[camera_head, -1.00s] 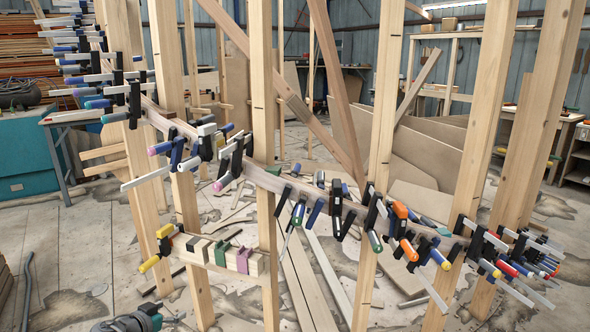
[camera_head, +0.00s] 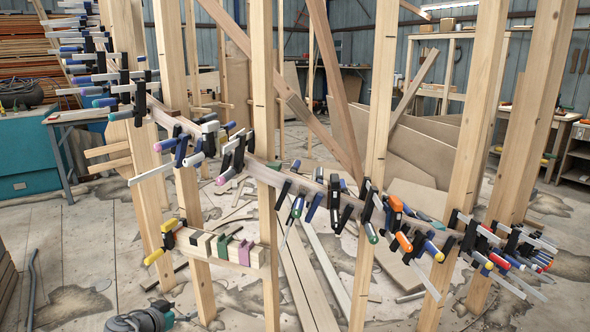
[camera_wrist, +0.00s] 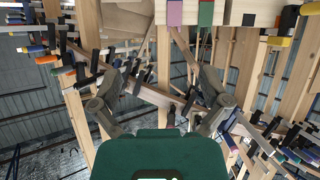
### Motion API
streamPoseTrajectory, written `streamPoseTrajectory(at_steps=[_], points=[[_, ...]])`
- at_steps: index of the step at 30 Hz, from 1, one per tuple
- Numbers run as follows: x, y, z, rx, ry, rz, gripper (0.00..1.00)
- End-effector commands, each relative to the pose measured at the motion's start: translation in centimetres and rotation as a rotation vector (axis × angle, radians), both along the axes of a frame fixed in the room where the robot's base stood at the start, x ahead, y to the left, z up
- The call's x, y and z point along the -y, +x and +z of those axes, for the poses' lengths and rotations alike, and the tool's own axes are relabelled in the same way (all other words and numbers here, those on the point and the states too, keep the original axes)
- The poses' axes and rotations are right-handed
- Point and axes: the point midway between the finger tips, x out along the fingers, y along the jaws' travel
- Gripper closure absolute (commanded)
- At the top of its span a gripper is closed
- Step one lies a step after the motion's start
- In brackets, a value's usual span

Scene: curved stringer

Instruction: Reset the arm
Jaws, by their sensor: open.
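My gripper (camera_wrist: 163,88) shows in the wrist view with its two grey fingers spread apart and nothing between them. The dark green gripper body fills the bottom middle of that view. Beyond the fingers are wooden posts, the clamped stringer and a wall, seen upside down. In the head view, the curved wooden stringer (camera_head: 265,174) runs across the upright posts with many clamps along it. My gripper's fingers do not show in the head view.
Upright posts (camera_head: 375,130) stand close together and clamp bars stick out toward me. A teal cabinet (camera_head: 25,160) and a workbench are at the left. Loose boards (camera_head: 300,270) lie on the floor. Open floor shows at the lower left (camera_head: 90,240).

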Motion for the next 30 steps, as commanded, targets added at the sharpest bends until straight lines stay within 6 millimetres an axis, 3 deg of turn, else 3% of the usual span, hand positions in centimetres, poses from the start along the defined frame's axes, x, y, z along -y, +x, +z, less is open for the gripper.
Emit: streamPoseTrajectory(at_steps=[11,20,30], points=[[6.0,1.8,-1.7,-0.136,-0.045,-0.044,0.04],[15.1,3.3,-4.2,-0.358,-0.083,-0.082,0.04],[24.9,3.1,-6.8,-0.616,-0.076,-0.075,0.04]])
